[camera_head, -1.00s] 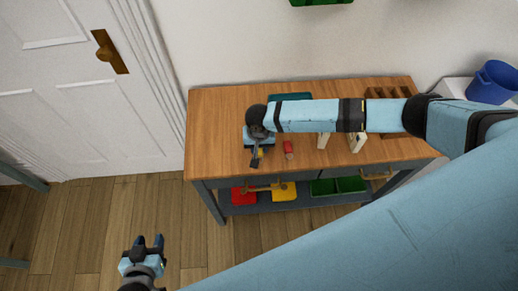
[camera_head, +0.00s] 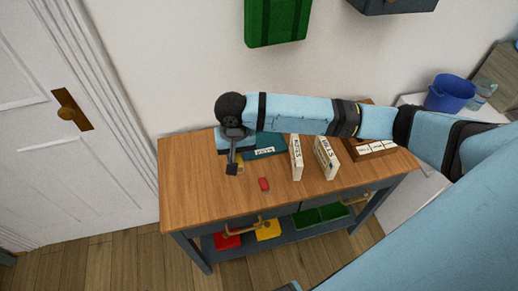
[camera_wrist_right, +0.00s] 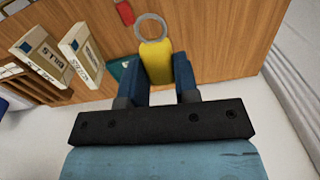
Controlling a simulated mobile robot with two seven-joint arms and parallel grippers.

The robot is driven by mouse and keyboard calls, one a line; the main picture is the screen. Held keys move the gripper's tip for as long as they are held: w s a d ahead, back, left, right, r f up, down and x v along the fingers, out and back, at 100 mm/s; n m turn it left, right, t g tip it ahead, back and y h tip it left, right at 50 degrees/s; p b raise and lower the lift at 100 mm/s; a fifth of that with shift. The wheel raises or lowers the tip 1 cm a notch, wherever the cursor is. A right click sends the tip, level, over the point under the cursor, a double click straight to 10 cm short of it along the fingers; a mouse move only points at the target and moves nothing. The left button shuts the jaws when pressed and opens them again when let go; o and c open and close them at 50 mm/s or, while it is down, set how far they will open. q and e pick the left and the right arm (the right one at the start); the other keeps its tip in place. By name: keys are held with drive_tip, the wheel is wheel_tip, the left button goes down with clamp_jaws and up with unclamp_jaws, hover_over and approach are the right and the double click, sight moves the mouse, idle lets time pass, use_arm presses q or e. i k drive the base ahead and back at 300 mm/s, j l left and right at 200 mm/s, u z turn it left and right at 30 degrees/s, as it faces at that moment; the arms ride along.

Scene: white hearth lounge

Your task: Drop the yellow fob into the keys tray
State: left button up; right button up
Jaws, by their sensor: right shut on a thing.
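The yellow fob (camera_wrist_right: 155,62) with its metal ring is clamped between the fingers of my right gripper (camera_wrist_right: 160,85) in the wrist view. In the head view, my right gripper (camera_head: 233,165) hangs over the left part of the wooden table, with a bit of yellow beside it. The teal keys tray (camera_head: 268,142), with a white label, lies just right of and behind the gripper, partly hidden by my right arm. A teal corner of it (camera_wrist_right: 118,69) shows in the wrist view beside a finger. My left gripper is out of view.
A red fob (camera_head: 264,184) lies on the wooden table (camera_head: 200,198) near its front edge. Two upright labelled cream holders (camera_head: 325,158) and a brown sorter (camera_head: 372,150) stand to the right. Red, yellow and green bins (camera_head: 320,215) are on the shelf below. The table's left front is clear.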

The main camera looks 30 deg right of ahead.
sight(267, 146)
drive_tip(key=z, duration=0.95)
drive_tip(key=i+u, duration=0.35)
drive_tip(key=i, duration=0.15)
drive_tip(key=j, duration=0.1)
